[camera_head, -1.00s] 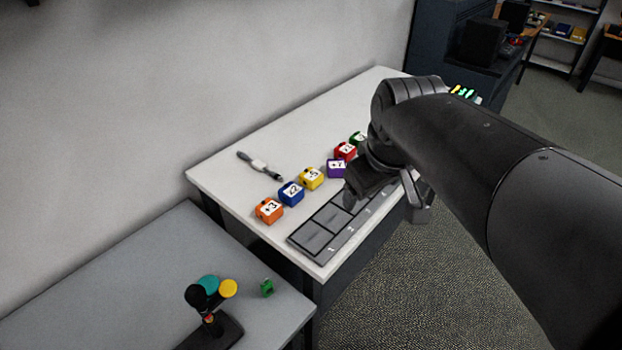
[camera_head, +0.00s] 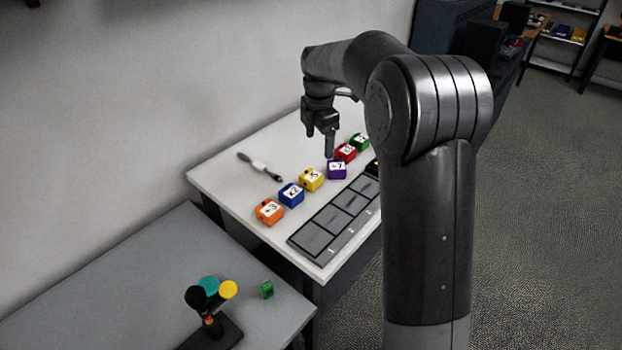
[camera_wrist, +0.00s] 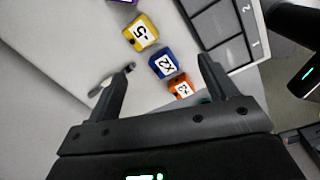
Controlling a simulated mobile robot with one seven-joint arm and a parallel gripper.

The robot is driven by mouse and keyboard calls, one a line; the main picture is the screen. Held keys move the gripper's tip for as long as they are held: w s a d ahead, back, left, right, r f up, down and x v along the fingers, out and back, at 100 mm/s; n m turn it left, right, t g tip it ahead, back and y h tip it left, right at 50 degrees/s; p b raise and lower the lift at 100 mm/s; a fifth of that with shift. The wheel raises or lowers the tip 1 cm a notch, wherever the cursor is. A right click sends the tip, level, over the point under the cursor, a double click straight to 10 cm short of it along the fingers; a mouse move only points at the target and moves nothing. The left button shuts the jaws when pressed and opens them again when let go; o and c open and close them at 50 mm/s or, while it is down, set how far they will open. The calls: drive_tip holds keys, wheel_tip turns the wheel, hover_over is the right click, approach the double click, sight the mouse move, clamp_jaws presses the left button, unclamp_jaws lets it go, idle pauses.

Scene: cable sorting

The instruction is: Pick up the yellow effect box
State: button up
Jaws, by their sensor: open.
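The yellow effect box (camera_head: 311,179) is a small cube with a white label reading -5. It stands on the white table between the blue box (camera_head: 291,194) and the purple box (camera_head: 336,169). In the wrist view the yellow box (camera_wrist: 141,33) is near the top, beyond my fingertips, with the blue box (camera_wrist: 163,65) and orange box (camera_wrist: 181,87) closer. My gripper (camera_head: 320,148) is open and empty, pointing down above the table, behind the row of boxes. In the wrist view my gripper's fingers (camera_wrist: 167,64) are spread wide, and no box is held.
The orange box (camera_head: 269,211), red box (camera_head: 345,152) and green box (camera_head: 359,142) share the row. A dark slotted tray (camera_head: 312,238) lies along the front edge. A grey table (camera_head: 150,290) stands nearer.

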sight(311, 175)
drive_tip(key=w+f+n, duration=0.1)
drive_tip(key=f, duration=0.4)
drive_tip(key=w+a+f+n, duration=0.1)
drive_tip(key=w+f, duration=0.1)
drive_tip(key=f, duration=0.4)
drive_tip(key=w+f+n, duration=0.2)
drive_tip(key=f, duration=0.4)
drive_tip(key=shift+w+a+f+g, duration=0.25)
drive_tip(key=shift+g, duration=0.15)
drive_tip(key=shift+c, duration=0.6)
drive_tip(key=c, duration=1)
